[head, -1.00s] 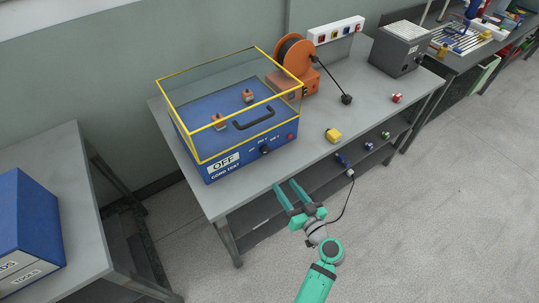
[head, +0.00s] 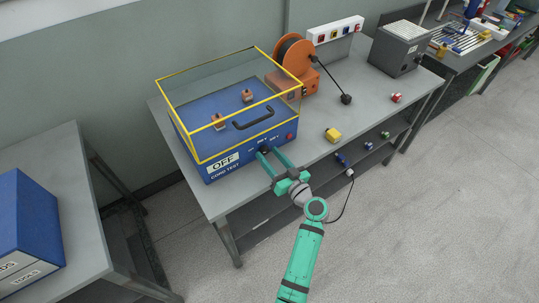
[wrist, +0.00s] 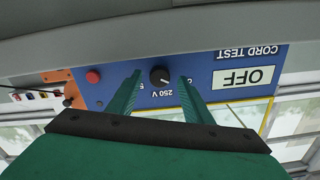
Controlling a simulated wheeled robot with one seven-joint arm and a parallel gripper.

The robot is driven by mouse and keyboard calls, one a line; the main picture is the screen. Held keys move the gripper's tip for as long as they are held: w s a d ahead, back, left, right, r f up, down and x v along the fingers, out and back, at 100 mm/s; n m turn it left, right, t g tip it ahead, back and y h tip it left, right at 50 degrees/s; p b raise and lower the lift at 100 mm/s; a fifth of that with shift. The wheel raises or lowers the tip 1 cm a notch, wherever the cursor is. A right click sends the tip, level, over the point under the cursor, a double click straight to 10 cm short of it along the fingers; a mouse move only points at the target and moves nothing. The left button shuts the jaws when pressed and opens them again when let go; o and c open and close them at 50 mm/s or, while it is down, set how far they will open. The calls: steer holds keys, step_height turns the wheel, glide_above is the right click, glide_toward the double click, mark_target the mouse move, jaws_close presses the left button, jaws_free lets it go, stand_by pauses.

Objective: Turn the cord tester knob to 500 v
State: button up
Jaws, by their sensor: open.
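The cord tester (head: 212,150) is a blue box with a clear, yellow-edged lid and a black handle, on the grey bench. Its front carries an OFF plate (head: 224,162) and a red button (head: 290,136). The black knob (wrist: 160,75) sits on the front panel, with "250 V" lettering close by in the wrist view, which appears upside down. The setting is too small to tell. My gripper (head: 267,151) is open at the front panel. In the wrist view its two green fingers (wrist: 160,88) stand on either side of the knob, with gaps showing.
An orange cord reel (head: 293,58), a power strip (head: 335,30) and a grey box (head: 398,50) stand farther back on the bench. A yellow plug (head: 332,135) lies right of the tester. Open floor lies in front.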

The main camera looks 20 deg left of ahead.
steer(key=shift+w+a, duration=0.25)
steer(key=shift+a, duration=0.1)
steer(key=c, duration=1.1)
steer(key=shift+o, duration=0.2)
